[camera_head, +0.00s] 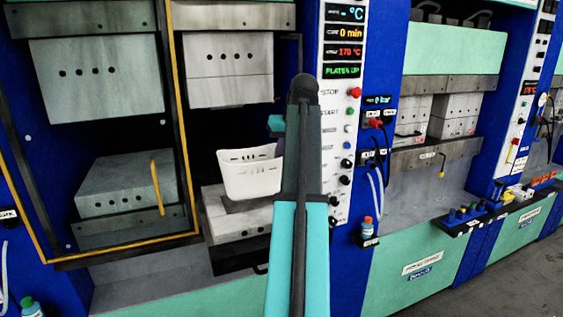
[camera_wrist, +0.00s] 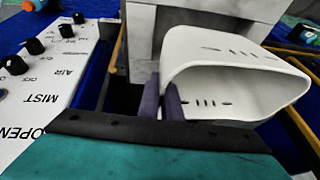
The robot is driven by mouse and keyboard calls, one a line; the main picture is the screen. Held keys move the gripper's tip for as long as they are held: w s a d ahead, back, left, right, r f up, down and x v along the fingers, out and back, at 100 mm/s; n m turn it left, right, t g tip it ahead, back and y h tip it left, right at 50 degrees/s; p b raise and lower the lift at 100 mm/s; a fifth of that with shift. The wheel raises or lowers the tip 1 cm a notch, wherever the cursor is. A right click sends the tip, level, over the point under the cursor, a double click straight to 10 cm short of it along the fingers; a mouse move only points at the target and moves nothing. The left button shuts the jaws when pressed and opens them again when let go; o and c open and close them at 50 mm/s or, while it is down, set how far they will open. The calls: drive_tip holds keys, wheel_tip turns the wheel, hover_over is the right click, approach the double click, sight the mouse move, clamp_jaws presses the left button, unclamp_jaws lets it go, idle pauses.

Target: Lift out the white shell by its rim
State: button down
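The white shell (camera_head: 250,172) is an open, tub-like piece with a row of small slots. In the head view it is above the lower mould block (camera_head: 232,232) of the middle-left press, slightly tilted. Whether it still touches the block is hard to tell.
The upper mould block (camera_head: 228,70) hangs above the shell. A yellow-edged door frame (camera_head: 177,100) stands close on the left. The control panel (camera_head: 342,110), reading "PLATEN UP", is on the right behind my arm; its knobs also show in the wrist view (camera_wrist: 66,31).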

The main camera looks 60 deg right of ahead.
drive_tip(key=shift+r+p, duration=0.75)
drive_tip(key=shift+r, duration=0.95)
drive_tip(key=shift+s, duration=0.1)
